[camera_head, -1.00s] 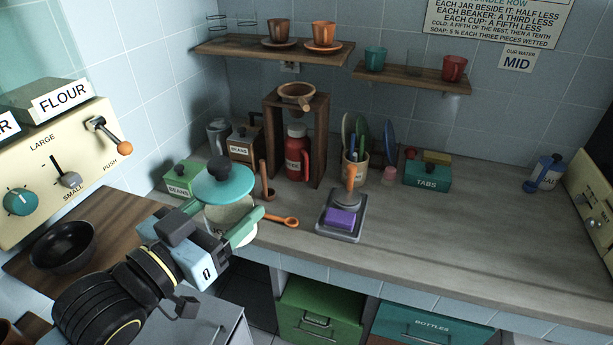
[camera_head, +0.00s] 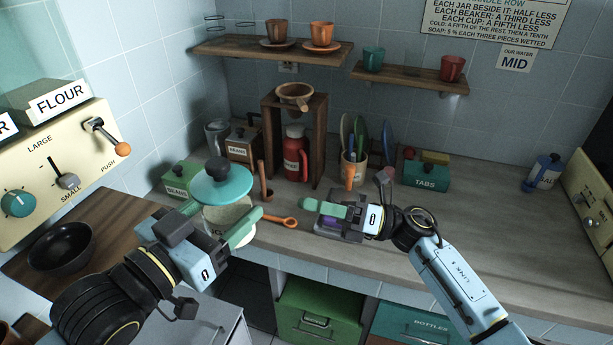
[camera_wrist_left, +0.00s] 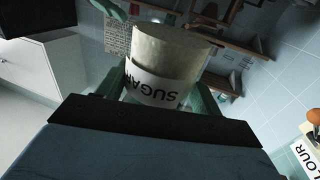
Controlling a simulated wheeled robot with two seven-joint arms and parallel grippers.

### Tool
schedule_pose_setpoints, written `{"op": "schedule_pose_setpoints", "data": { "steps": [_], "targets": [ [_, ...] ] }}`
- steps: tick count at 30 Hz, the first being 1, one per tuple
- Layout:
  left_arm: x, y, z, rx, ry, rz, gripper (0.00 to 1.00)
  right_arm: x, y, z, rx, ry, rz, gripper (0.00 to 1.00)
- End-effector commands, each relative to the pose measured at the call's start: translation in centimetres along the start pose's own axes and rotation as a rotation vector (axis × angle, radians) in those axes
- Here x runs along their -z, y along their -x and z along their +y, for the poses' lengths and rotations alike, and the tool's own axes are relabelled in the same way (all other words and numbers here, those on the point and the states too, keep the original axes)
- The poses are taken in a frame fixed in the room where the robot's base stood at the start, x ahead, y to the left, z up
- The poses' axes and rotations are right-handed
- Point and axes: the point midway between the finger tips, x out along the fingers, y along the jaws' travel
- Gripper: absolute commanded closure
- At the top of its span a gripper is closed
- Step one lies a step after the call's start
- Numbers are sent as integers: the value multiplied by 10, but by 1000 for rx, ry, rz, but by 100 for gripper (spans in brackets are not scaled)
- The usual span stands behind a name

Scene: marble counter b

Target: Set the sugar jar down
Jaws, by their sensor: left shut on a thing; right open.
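The sugar jar (camera_head: 226,214) is a pale jar with a teal lid and dark knob, upright near the front left end of the counter (camera_head: 420,255). My left gripper (camera_head: 224,222) is shut around its body. In the left wrist view the jar (camera_wrist_left: 172,58) shows its SUGAR label between the green fingers. I cannot tell whether its base touches the counter. My right gripper (camera_head: 328,210) is open over the dark tray with the purple block, which it largely hides.
An orange spoon (camera_head: 282,221) lies right of the jar. A green beans box (camera_head: 180,178) and a wooden stand (camera_head: 318,140) are behind. A black bowl (camera_head: 62,250) sits on the wooden board at left.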

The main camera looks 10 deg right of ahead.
Motion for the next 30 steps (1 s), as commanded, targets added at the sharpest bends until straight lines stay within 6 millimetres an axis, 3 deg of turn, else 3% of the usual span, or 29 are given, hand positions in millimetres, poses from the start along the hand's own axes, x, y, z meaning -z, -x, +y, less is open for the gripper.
{"op": "schedule_pose_setpoints", "data": {
  "steps": [1,3,6,9,17,30],
  "targets": [
    [2,0,0,0,-1,4,68,-14,-11,24,-42,145,72,23],
    [2,0,0,0,-1,4,68,-24,-22,51,-95,328,164,23],
    [2,0,0,0,-1,4,68,-31,-31,80,-155,531,264,23],
    [2,0,0,0,-1,4,68,-32,-35,97,-193,659,328,23],
    [2,0,0,0,-1,4,68,-26,-52,108,-220,737,365,23],
    [2,0,0,0,-1,4,68,5,-125,114,-218,732,361,23]
  ]
}}
